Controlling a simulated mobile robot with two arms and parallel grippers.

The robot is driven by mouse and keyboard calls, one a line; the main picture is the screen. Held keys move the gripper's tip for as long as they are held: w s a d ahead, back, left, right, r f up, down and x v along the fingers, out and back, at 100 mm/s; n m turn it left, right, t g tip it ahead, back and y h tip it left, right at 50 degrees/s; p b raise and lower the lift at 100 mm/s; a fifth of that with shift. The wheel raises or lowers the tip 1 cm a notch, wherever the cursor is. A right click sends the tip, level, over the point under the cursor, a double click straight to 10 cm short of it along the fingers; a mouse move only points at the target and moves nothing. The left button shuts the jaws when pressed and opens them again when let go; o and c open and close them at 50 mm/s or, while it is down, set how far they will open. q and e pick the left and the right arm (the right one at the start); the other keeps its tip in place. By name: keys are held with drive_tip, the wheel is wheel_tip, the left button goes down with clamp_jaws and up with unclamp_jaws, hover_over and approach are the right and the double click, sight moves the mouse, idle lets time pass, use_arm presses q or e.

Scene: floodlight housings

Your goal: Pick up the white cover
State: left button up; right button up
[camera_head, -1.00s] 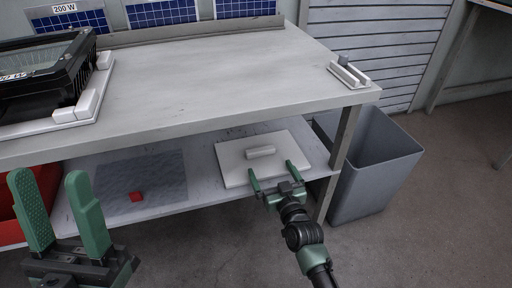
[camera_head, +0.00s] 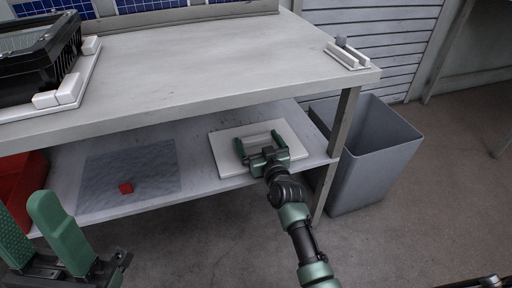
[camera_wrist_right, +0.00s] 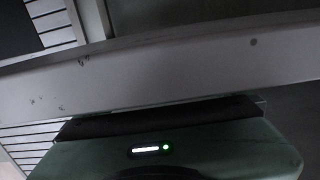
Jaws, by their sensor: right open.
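The white cover (camera_head: 222,160), a flat rectangular plate with a raised handle, lies on the lower shelf. My right gripper (camera_head: 259,143) is open over it, its green fingers spread to either side of the handle area. The handle is mostly hidden by the gripper, and I cannot tell whether the fingers touch it. The right wrist view shows a pale beam and part of my gripper's housing, but not the cover. My left gripper (camera_head: 32,215) is at the lower left, open and empty, its fingers apart.
The tabletop (camera_head: 200,65) overhangs the lower shelf (camera_head: 195,150). A table leg (camera_head: 345,120) and a grey bin (camera_head: 375,155) stand right of the cover. A red bin (camera_head: 25,175) is at the left.

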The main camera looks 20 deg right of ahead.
drive_tip(key=c, duration=1.1)
